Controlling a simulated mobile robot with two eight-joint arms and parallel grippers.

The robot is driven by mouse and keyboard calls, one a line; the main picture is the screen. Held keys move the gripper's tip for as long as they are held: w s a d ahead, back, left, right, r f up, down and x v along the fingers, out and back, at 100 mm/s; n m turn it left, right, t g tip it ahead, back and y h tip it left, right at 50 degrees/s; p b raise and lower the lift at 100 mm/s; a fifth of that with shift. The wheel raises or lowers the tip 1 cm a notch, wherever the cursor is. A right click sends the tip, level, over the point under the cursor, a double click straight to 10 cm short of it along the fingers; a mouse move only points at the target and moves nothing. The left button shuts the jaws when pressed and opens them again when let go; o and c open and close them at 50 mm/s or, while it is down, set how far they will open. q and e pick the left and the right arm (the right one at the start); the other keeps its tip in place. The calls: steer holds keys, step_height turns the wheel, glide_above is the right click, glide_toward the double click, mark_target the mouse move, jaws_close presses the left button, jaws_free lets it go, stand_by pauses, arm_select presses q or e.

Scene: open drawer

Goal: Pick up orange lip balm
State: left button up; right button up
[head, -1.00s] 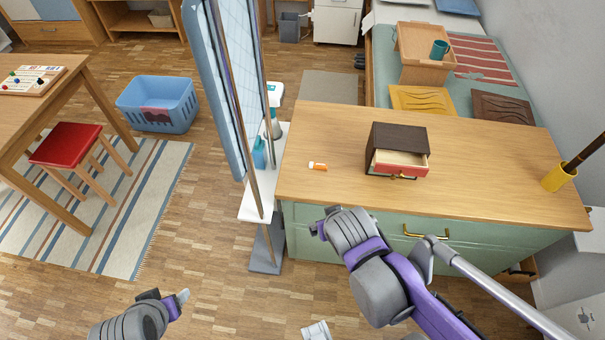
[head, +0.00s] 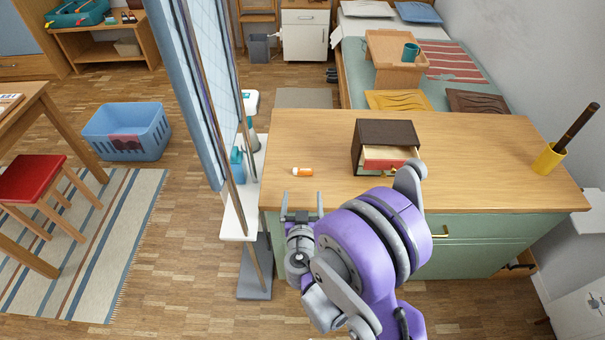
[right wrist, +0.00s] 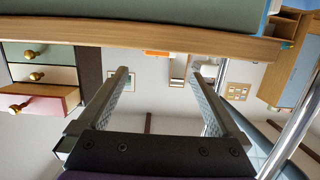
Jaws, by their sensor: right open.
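The orange lip balm (head: 302,171), orange with a white end, lies on its side on the wooden dresser top (head: 460,150), left of the small dark drawer box (head: 386,135). My right gripper (head: 302,214) is open and empty. In the head view it shows just below the lip balm, at the dresser's front edge. The right wrist view looks upside down, with both fingers (right wrist: 160,75) apart; a small orange shape (right wrist: 155,53) between them at the wood edge appears to be the lip balm. My left gripper is not in view.
The drawer box has one drawer (head: 388,161) pulled out, close to my right arm. A yellow cup (head: 548,160) stands at the right end. The top around the lip balm is clear.

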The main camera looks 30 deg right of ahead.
mark_target(303, 173)
steer(key=x, duration=1)
steer(key=shift+w+f, duration=0.1)
steer(key=shift+w, duration=0.05)
steer(key=c, duration=1.2)
